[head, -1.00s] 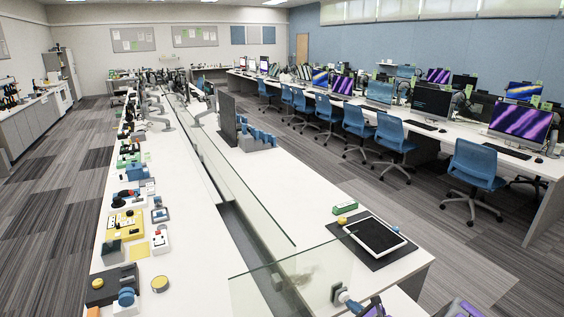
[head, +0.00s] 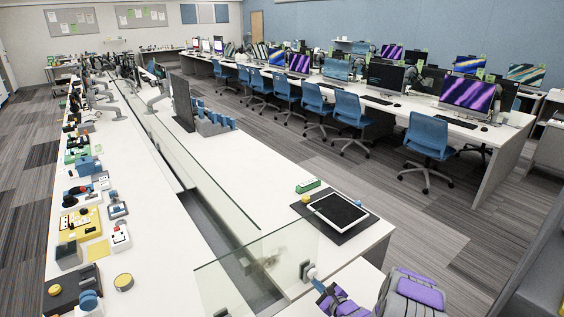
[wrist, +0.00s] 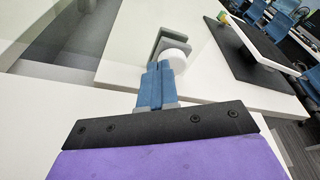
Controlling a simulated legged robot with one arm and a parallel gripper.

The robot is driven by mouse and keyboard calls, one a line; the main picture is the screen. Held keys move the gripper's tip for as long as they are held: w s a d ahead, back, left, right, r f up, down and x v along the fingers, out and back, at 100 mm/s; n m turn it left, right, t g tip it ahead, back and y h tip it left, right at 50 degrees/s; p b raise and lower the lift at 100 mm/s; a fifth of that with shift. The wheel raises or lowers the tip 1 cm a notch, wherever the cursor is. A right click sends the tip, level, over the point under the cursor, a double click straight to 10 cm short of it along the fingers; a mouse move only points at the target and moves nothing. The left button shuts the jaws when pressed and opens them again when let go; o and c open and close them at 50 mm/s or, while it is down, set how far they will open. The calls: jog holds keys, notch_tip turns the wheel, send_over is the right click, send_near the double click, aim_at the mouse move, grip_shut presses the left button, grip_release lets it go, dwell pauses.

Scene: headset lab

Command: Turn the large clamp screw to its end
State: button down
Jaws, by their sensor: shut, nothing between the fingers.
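In the wrist view, a grey clamp bracket (wrist: 160,38) sits at the white table's edge with a round white screw head (wrist: 177,52). My gripper (wrist: 161,66) is shut, its two blue fingers together and empty. The fingertips overlap the lower left of the screw head in the picture; I cannot tell whether they touch it. In the head view, the clamp (head: 304,270) is small at the table corner, beside the glass panel, with my gripper (head: 315,281) right at it. The screw's thread is hidden.
A glass panel (head: 235,270) stands left of the clamp. A tablet (head: 338,210) lies on a dark mat behind it, with a yellow button (head: 306,199) and a green box (head: 308,186) nearby. A blue chair (head: 428,145) stands on the open floor at right.

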aim_at(312, 274)
jog(key=shift+w+a+b, duration=0.7)
jog(key=shift+w+a, duration=0.3)
jog(key=shift+w, duration=0.25)
jog(key=shift+w+r, duration=0.1)
jog(key=shift+r, duration=0.1)
jog(key=shift+w+r+b, duration=0.25)
jog(key=shift+r+b, duration=0.05)
jog(key=shift+r, duration=0.15)
jog(key=shift+w+d+r+b, duration=0.45)
jog(key=shift+d+r, duration=0.05)
jog(key=shift+r, duration=0.25)
jog(key=shift+w+a+f, duration=0.1)
jog(key=shift+w+f, duration=0.35)
jog(key=shift+f, duration=0.2)
jog(key=shift+s+d+b, duration=0.25)
jog(key=shift+d+b, duration=0.25)
jog(key=shift+b, duration=0.2)
jog(key=shift+s+d, duration=0.1)
jog(key=shift+d, duration=0.05)
jog(key=shift+s+f+b, duration=0.1)
jog(key=shift+f+b, duration=0.05)
jog(key=shift+b, duration=0.15)
